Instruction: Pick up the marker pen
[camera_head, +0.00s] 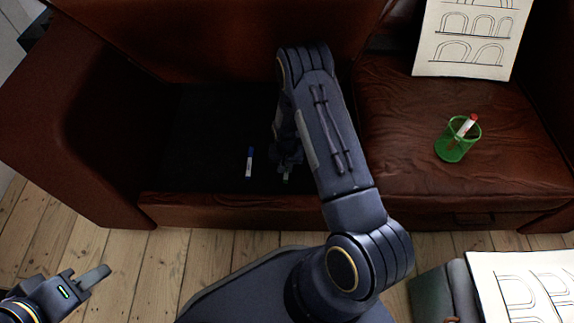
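A blue and white marker pen (249,162) lies on the dark sunken seat of the sofa at the left. A second marker pen, white with red (465,126), leans in a green mesh cup (447,149) on the right seat. My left gripper (93,278) is low at the left, above the floorboards and far from both pens. Only one finger shape shows clearly, so its opening cannot be told. My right arm crosses the middle. Its gripper (286,172) is over the dark seat, right of the blue pen and apart from it, mostly hidden by the arm.
The brown leather sofa (400,195) has a raised front edge and a left armrest. A sheet with arch drawings (470,35) leans on its backrest. Another drawing (530,285) lies on a grey piece at the lower right. Bare floorboards (160,255) are clear at left.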

